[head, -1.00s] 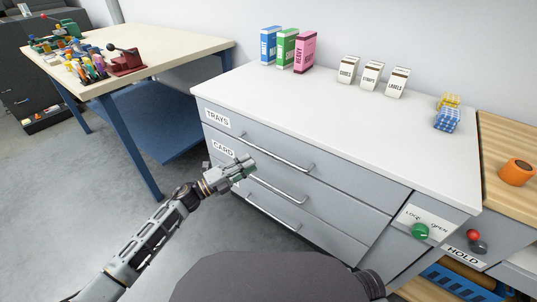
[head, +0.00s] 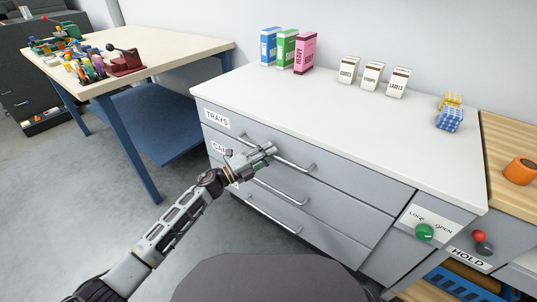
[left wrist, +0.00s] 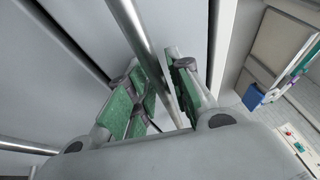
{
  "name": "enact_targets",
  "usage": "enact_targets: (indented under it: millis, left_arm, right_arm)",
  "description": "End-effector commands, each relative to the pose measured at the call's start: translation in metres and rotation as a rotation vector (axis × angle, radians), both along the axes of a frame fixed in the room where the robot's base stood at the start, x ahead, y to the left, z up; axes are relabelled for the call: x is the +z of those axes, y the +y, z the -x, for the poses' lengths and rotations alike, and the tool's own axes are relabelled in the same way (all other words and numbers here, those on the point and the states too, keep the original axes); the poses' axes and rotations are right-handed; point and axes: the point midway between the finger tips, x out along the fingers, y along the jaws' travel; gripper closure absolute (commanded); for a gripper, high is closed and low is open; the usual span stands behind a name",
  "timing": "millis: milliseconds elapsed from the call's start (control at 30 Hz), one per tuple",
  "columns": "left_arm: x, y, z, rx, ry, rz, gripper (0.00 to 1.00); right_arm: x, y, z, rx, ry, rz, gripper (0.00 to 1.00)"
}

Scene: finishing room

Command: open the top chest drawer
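The top chest drawer (head: 228,131), labelled TRAYS, is closed, its front flush with the grey chest. Its metal bar handle (head: 297,163) runs along the front. In the left wrist view, a bar (left wrist: 143,42) passes between the two green-padded fingers of the left gripper (left wrist: 160,88). The fingers stand apart, with some gap visible around the bar; firm contact does not show. My right gripper is in neither view.
Lower drawers with bar handles (head: 272,214) lie beneath. A green knob (head: 425,232) sits on a LOCK/OPEN plate at the chest's right; its setting is unclear. Boxes, including a pink one (head: 305,53), stand on the white top. Open floor lies left of the chest.

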Motion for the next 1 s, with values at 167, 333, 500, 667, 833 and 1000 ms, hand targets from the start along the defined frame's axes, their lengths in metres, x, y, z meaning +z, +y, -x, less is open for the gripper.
enact_targets:
  millis: [167,333,500,667,833,1000]
  left_arm:
    - [0.0002,-0.0007,-0.0004,0.000,0.000,0.000,0.79]
    - [0.0002,-0.0005,-0.0003,0.000,0.001,0.001,0.87]
    - [0.0001,-0.0005,-0.0002,0.000,0.001,0.001,1.00]
    - [-0.0001,-0.0004,-0.0002,0.000,0.001,0.001,1.00]
    - [-0.0002,0.0000,0.0002,0.000,0.001,0.000,1.00]
    - [-0.0006,0.0018,0.0027,0.000,0.003,-0.001,1.00]
  right_arm:
    - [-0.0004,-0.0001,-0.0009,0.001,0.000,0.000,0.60]
    - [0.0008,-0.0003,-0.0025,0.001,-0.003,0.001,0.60]
    - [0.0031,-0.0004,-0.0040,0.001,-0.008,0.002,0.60]
    - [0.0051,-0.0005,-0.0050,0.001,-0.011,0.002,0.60]
    - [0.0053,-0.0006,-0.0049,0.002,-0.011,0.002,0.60]
    - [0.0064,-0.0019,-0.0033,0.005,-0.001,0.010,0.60]
